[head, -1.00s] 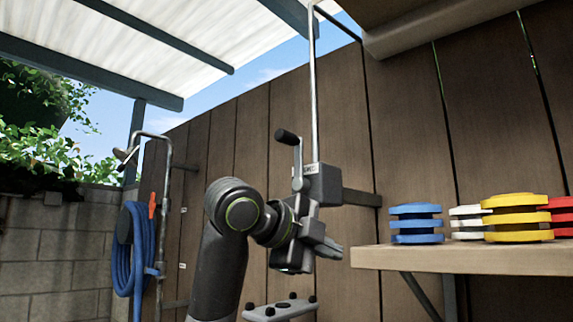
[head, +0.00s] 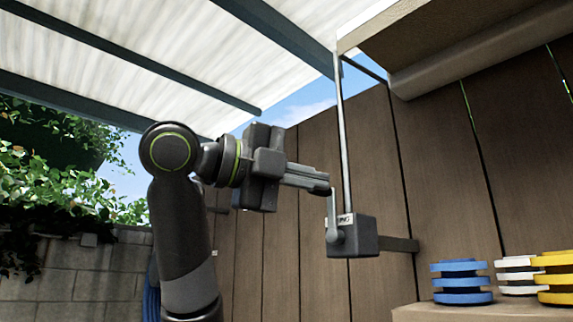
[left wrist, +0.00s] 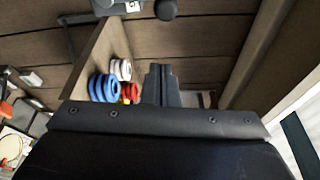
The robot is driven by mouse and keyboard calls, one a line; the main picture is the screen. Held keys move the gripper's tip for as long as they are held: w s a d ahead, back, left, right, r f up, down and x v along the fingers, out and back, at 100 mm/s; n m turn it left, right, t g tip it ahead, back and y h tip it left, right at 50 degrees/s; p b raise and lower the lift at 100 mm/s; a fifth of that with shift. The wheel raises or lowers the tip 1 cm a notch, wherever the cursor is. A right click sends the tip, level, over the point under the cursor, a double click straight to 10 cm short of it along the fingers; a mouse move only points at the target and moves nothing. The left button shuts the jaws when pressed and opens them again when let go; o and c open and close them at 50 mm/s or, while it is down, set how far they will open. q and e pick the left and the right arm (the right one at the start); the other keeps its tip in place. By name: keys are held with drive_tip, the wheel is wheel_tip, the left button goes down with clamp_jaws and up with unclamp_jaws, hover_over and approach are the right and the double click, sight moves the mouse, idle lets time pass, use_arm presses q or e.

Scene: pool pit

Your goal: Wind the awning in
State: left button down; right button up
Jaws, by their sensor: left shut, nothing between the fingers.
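The awning (head: 160,60) is pale striped fabric under dark beams, spread across the upper left of the head view. Its winder is a dark box (head: 352,238) on the wooden fence, with a thin rod rising from it. A short crank handle (head: 331,215) points up from the box's front; its dark knob (left wrist: 166,10) shows at the top of the left wrist view. My left gripper (head: 322,184) is shut and empty, pointing right at the handle's upper end. It overlaps the knob in the head view; I cannot tell whether they touch. My right gripper is out of view.
A wooden shelf (head: 470,312) at the lower right holds stacked blue discs (head: 461,282), white discs (head: 517,275) and yellow discs (head: 556,278). A beige housing (head: 470,60) overhangs at the upper right. A block wall (head: 70,275) with ivy stands at the left.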

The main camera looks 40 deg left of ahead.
use_arm(q)
drive_tip(key=w, duration=0.1)
drive_tip(key=w+a+p, duration=0.2)
drive_tip(key=w, duration=0.1)
drive_tip(key=shift+w+r, duration=0.1)
drive_tip(key=shift+r, duration=0.15)
idle(0.3)
drive_tip(key=shift+a, duration=0.15)
